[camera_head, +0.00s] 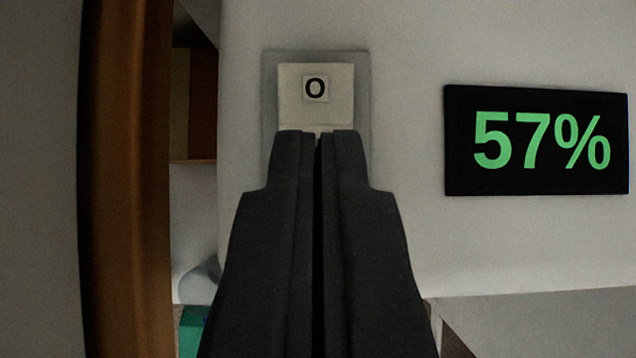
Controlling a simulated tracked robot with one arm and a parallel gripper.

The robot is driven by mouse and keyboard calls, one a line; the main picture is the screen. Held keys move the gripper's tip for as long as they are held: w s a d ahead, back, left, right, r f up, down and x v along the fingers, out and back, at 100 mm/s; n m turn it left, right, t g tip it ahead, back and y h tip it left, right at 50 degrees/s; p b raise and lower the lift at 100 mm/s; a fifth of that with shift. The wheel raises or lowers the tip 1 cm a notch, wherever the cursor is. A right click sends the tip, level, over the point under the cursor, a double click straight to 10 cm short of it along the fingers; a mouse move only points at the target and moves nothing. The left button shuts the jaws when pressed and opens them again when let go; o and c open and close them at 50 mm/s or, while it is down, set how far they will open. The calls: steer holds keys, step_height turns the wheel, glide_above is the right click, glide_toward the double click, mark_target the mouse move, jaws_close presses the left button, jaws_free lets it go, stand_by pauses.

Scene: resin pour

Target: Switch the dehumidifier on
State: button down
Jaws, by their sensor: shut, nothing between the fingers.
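The dehumidifier (520,245) fills the middle and right of the view as a pale, whitish front. A rocker switch (290,82) sits on it in a grey surround (270,100), with an "O" mark on its upper part. My gripper (318,135) is shut and empty, and its tips overlap the lower part of the switch in the picture. The lower half of the switch is hidden behind the fingers. I cannot tell whether the tips touch it. A black display (460,150) to the right reads 57% in green.
A brown wooden upright (130,180) stands close on the left. Behind it a dim gap shows a brown panel (195,105) and a green object (190,330) low down. A grey surface (550,320) lies at the lower right.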

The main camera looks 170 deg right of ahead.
steer(key=shift+r, duration=0.55)
steer(key=r, duration=0.3)
steer(key=shift+s, duration=0.2)
steer(key=s+r, duration=0.5)
steer(key=s, duration=0.3)
steer(key=shift+r, duration=0.4)
steer(key=shift+d, duration=0.15)
